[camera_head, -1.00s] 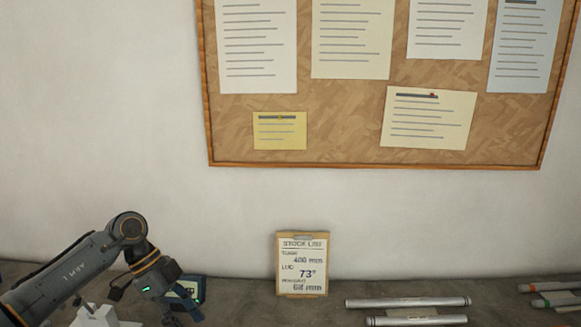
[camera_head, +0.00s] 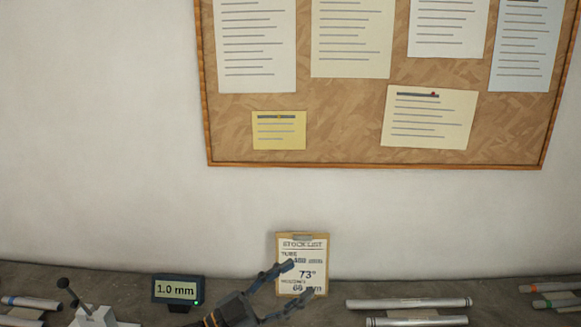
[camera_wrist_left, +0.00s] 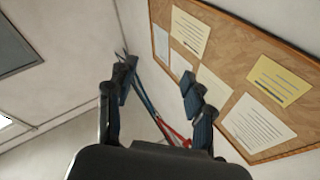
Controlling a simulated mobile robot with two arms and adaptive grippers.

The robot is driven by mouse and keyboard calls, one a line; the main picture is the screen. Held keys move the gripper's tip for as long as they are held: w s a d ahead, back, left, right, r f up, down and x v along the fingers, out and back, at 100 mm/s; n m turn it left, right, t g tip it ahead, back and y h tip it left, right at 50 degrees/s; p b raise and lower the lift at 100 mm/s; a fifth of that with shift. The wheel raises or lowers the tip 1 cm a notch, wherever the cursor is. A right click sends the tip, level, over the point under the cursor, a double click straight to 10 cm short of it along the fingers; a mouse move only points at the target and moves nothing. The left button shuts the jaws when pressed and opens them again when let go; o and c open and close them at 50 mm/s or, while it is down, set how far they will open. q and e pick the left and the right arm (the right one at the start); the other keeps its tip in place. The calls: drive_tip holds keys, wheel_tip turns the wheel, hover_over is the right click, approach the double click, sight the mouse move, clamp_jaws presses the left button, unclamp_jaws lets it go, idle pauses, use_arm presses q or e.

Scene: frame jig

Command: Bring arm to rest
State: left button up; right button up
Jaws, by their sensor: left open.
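My left gripper (camera_head: 299,278) is open and empty, low in the head view, in front of the stock list clipboard (camera_head: 302,246). Its two dark fingers point up and to the right and cover part of the clipboard's lower text. I cannot tell whether it touches the board. In the left wrist view the spread fingers (camera_wrist_left: 158,90) point up past the cork board toward the room's upper corner. Nothing is between them except the background. The rest of the left arm is mostly below the head view. My right gripper is not in view.
A small display reading 1.0 mm (camera_head: 178,290) stands left of the gripper, near a white fixture with a black-knobbed lever (camera_head: 92,315). Silver tubes (camera_head: 408,302) lie to the right, with several colour-ended tubes (camera_head: 553,290) farther right. A cork board (camera_head: 300,130) hangs on the wall.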

use_arm(q)
drive_tip(key=s+a+f+n+t+y, duration=0.2)
drive_tip(key=s+a+f+n+y, duration=0.1)
drive_tip(key=a+f+n+y, duration=0.55)
drive_tip(key=s+a+f+n+t+y, duration=0.2)
drive_tip(key=s+a+f+n+y, duration=0.1)
drive_tip(key=a+f+n+y, duration=0.5)
drive_tip(key=s+a+f+m+g+y, duration=0.1)
drive_tip(key=s+f+g, duration=0.3)
drive_tip(key=s, duration=0.3)
drive_tip(key=s+a+f+m+g, duration=0.1)
drive_tip(key=s+a+f+g, duration=0.2)
drive_tip(key=s, duration=0.5)
drive_tip(key=s+f+g+y, duration=0.1)
drive_tip(key=s+f+g, duration=0.35)
drive_tip(key=s, duration=0.25)
wheel_tip(320, 180, down, 31)
drive_tip(key=s+b, duration=0.2)
drive_tip(key=b, duration=0.3)
drive_tip(key=s+a+f+g+b, duration=0.1)
drive_tip(key=s+f+b, duration=0.1)
drive_tip(key=s+f, duration=0.6)
drive_tip(key=s+a+f+b, duration=0.2)
drive_tip(key=s+f, duration=0.6)
drive_tip(key=f, duration=0.5)
drive_tip(key=shift+s+f+m+g+b, duration=0.25)
drive_tip(key=shift+s+m+g+b, duration=0.1)
drive_tip(key=shift+m+b, duration=0.15)
